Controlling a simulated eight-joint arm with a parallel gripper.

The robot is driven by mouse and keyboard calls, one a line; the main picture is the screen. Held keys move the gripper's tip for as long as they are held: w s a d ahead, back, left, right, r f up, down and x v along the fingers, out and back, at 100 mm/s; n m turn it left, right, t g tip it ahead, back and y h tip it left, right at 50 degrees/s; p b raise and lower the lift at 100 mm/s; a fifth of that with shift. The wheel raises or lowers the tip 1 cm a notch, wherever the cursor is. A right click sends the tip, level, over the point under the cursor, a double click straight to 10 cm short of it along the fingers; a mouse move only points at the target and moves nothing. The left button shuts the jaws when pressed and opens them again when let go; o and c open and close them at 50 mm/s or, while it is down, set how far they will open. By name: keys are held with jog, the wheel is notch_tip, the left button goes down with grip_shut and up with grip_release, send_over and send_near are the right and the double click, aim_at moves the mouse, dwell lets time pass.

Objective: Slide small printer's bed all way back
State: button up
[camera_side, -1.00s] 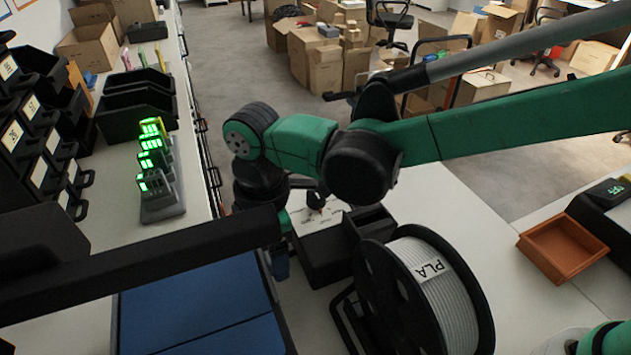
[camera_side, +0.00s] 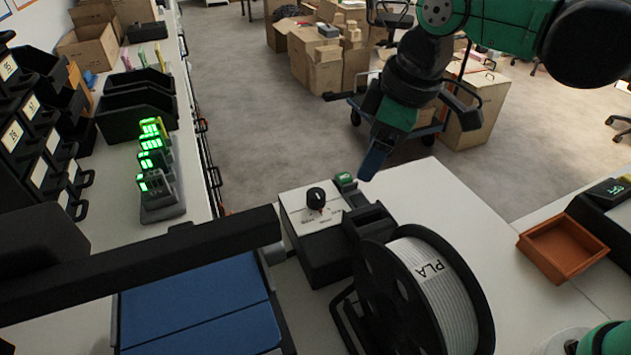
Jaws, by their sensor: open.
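The small printer's blue bed (camera_side: 200,300) lies at the lower left, partly under the black gantry beam (camera_side: 150,255). The beam hides its far part, and the picture's bottom edge cuts off the near part. My gripper (camera_side: 371,166) hangs in the upper middle, right of the bed and well apart from it. The gap between the fingers is hard to see from here.
A control box (camera_side: 320,255) with a black knob (camera_side: 316,198) and a green button (camera_side: 344,179) stands right of the bed. A PLA spool (camera_side: 430,290) is beside it. An orange tray (camera_side: 563,247) sits at right. Chargers (camera_side: 157,180) stand on the left bench. The white table behind the spool is clear.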

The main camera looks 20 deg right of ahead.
jog(key=s+d+f+m+t+h, duration=0.1)
jog(key=s+d+m+t, duration=0.3)
jog(key=d+m, duration=0.5)
jog(key=shift+s+d+f+m, duration=0.4)
jog(key=shift+s+d+f, duration=0.3)
jog(key=shift+d, duration=1.3)
